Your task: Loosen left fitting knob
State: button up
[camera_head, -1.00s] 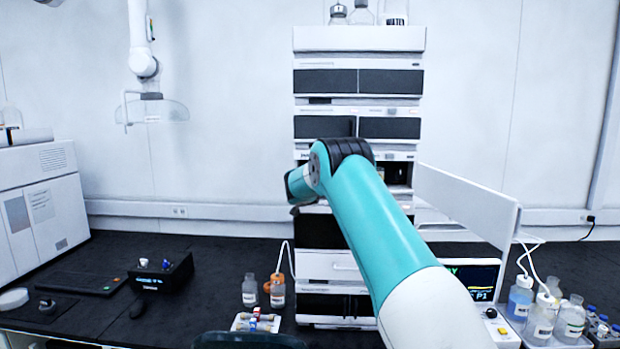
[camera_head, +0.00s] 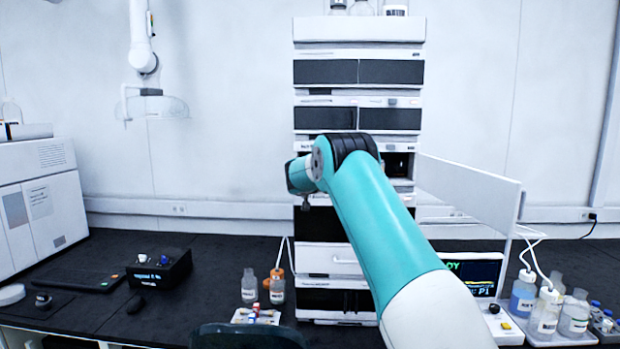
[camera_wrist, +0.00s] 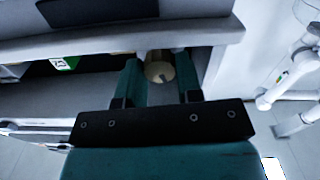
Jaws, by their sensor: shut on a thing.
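In the wrist view, my gripper (camera_wrist: 158,62) has its two dark green fingers on either side of a round, pale beige knob (camera_wrist: 160,72) and is shut on it. The knob sits under the edge of a light grey module; which fitting knob it is, I cannot tell for certain. In the head view, the tall white and black chromatography stack (camera_head: 358,32) stands at the back of the bench. My teal arm reaches in front of its middle modules and hides the gripper, the knob and part of the stack.
A white panel (camera_head: 467,188) stands out to the right of the stack. Small bottles (camera_head: 249,288) stand left of the stack's foot, and more bottles (camera_head: 523,295) stand at right. A black box (camera_head: 160,268) is on the left bench.

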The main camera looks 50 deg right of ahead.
jog(key=n+b, duration=0.2)
jog(key=n, duration=0.3)
jog(key=shift+n, duration=0.3)
jog(key=n+b, duration=0.1)
jog(key=n, duration=0.9)
jog(key=shift+w+n+p, duration=0.1)
jog(key=shift+n+p, duration=0.2)
jog(key=shift+a+f+n, duration=0.1)
jog(key=shift+n, duration=1.4)
jog(key=o, duration=0.7)
jog(key=shift+c, duration=0.2)
